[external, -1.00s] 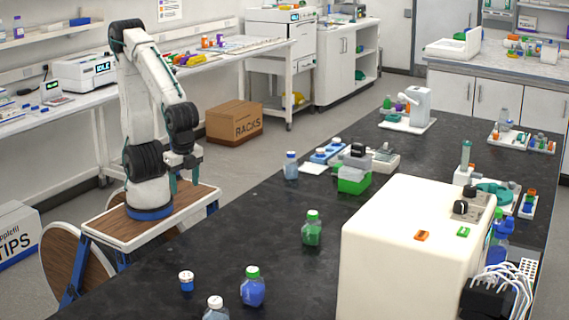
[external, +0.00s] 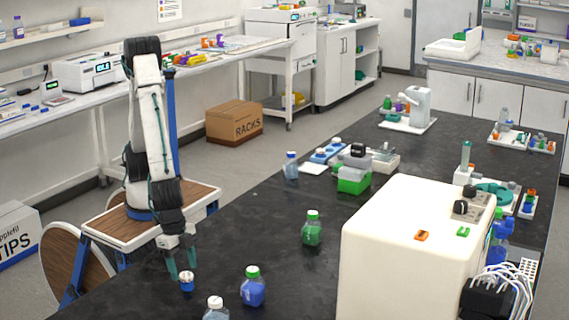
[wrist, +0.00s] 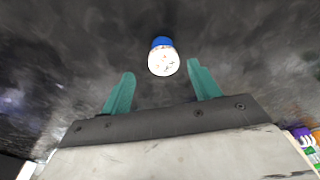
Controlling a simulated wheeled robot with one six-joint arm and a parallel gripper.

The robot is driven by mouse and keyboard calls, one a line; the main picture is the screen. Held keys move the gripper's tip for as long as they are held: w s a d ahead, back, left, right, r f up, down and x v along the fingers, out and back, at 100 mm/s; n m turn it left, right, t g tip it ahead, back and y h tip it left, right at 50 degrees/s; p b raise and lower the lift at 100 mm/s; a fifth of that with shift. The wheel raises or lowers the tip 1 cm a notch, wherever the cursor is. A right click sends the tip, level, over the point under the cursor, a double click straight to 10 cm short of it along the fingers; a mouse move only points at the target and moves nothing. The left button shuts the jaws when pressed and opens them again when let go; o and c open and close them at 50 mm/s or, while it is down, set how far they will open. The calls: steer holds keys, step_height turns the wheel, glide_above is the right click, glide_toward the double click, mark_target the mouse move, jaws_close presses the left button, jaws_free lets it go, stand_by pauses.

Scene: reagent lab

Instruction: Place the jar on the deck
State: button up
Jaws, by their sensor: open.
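A small jar (external: 187,281) with a white top and a blue body stands on the black bench near its front left. In the wrist view the jar (wrist: 163,58) shows from above, just beyond the fingertips and roughly midway between them. My gripper (external: 181,271) is above and close to the jar, pointing down. Its two teal fingers are apart with nothing between them, as the wrist view also shows (wrist: 162,82). I cannot tell which surface is the deck.
A blue bottle with a green cap (external: 253,287) and a white-capped bottle (external: 215,308) stand right of the jar. A green bottle (external: 312,228) is farther back. A large cream machine (external: 400,250) fills the bench's right front. Bench around the jar is clear.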

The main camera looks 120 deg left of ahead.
mark_target(186, 275)
steer(key=f, duration=0.4)
steer(key=shift+a, duration=0.3)
steer(key=shift+w+f, duration=0.1)
steer(key=shift+f, duration=0.35)
steer(key=c, duration=1.1)
steer(key=shift+c, duration=0.2)
steer(key=shift+r, duration=0.15)
steer(key=shift+r, duration=0.65)
step_height(186, 275, up, 2)
steer(key=shift+r, duration=0.15)
steer(key=s+a, duration=0.2)
steer(key=s, duration=0.2)
steer(key=s+a, duration=0.2)
steer(key=s, duration=0.3)
steer(key=s+a+r, duration=0.1)
steer(key=s+a, duration=0.2)
steer(key=s, duration=0.2)
steer(key=shift+s, duration=0.15)
